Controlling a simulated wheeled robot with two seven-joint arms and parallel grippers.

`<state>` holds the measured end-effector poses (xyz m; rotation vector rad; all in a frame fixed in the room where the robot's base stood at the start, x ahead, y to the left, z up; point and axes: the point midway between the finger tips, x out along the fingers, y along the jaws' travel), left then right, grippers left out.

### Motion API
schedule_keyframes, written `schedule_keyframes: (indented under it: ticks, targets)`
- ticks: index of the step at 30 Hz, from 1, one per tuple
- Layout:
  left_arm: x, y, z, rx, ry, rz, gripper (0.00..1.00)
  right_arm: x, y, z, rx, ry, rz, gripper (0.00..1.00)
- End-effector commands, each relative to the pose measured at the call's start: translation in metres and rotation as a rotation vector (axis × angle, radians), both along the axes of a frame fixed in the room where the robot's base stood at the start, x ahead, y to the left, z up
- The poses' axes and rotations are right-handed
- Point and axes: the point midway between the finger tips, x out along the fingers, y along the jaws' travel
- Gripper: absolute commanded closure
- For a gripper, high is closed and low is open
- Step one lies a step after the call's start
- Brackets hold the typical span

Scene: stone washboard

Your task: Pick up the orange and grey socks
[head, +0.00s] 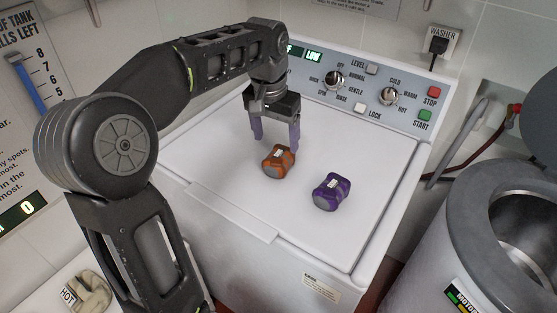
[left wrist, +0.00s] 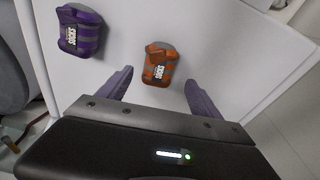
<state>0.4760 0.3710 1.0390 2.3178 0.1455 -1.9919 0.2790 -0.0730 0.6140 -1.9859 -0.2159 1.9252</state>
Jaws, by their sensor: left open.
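The orange and grey socks (head: 278,162) are a small rolled bundle with a white label, lying on the white lid of the washer. In the left wrist view the orange bundle (left wrist: 159,64) lies just beyond and between my two fingertips, apart from both. My left gripper (head: 275,145) is open and empty, pointing down just behind the orange bundle; its fingers also show in the left wrist view (left wrist: 160,82). My right gripper is in neither view.
A purple and grey sock bundle (head: 332,192) lies on the lid to the right of the orange one. The washer's control panel (head: 365,80) with knobs and buttons rises behind. A round metal drum (head: 460,240) stands at the right. The rest of the lid (head: 350,140) is clear.

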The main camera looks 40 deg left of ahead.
Motion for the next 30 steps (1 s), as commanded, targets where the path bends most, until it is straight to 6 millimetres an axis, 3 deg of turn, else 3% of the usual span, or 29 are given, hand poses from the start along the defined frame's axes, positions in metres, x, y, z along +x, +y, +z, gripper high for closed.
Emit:
schedule_keyframes:
  ticks: [6,17,30]
  targets:
    - [0.002,0.000,-0.021,0.000,0.003,0.000,0.25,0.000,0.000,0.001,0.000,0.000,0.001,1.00]
    - [0.003,0.000,-0.025,0.000,0.003,0.000,0.25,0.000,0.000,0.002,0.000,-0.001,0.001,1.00]
    - [0.011,0.000,-0.073,-0.001,0.003,0.001,0.25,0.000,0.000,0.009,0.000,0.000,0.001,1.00]
